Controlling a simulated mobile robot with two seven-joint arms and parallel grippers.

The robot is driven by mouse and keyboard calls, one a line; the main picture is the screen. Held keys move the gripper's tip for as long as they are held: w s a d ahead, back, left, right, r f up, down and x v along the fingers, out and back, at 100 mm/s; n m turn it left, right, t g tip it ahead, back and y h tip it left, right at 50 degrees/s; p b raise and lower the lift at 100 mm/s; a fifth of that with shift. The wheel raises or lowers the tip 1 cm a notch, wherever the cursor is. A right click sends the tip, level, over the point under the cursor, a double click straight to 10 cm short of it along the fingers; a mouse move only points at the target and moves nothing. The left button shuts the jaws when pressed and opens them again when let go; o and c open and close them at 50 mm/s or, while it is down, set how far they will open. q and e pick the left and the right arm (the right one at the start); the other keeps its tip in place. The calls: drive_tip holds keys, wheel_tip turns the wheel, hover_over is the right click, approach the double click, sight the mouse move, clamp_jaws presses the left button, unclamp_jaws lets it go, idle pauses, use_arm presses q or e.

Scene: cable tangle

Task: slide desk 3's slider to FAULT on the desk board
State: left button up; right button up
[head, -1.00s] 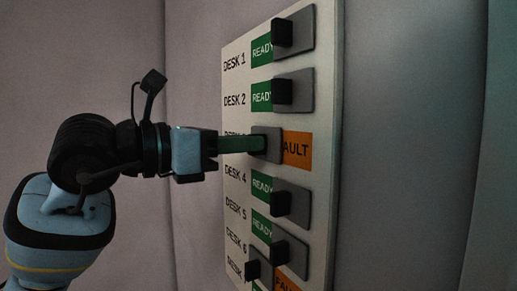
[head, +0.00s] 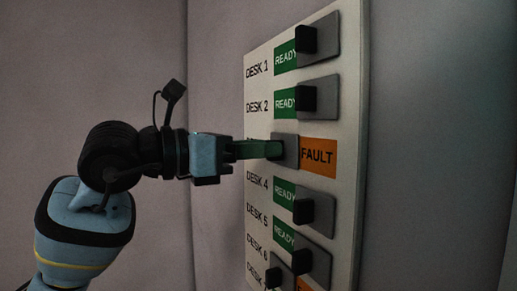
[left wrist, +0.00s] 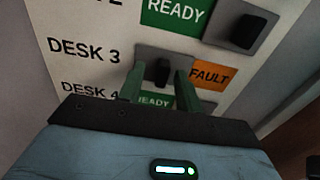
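Desk 3's slider shows its grey plate (head: 289,142) at the left side of its row, with the orange FAULT label (head: 318,156) fully readable to its right. In the left wrist view the slider's black knob (left wrist: 158,72) stands between the two green fingers, with small gaps beside it. My left gripper (head: 277,149) reaches the knob from the left in the head view, open around it. The fingers hide most of the knob and the DESK 3 text in the head view. My right gripper is not in view.
The white desk board (head: 348,130) is upright on a wall. Desk 2's slider (head: 306,99) above and desk 4's slider (head: 303,209) below sit close to my gripper, both showing green READY labels. Free space lies left of the board.

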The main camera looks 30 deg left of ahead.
use_arm(q)
drive_tip(key=b+v, duration=0.1)
drive_tip(key=v, duration=0.6)
drive_tip(key=shift+a, duration=0.15)
drive_tip(key=shift+s+f, duration=0.1)
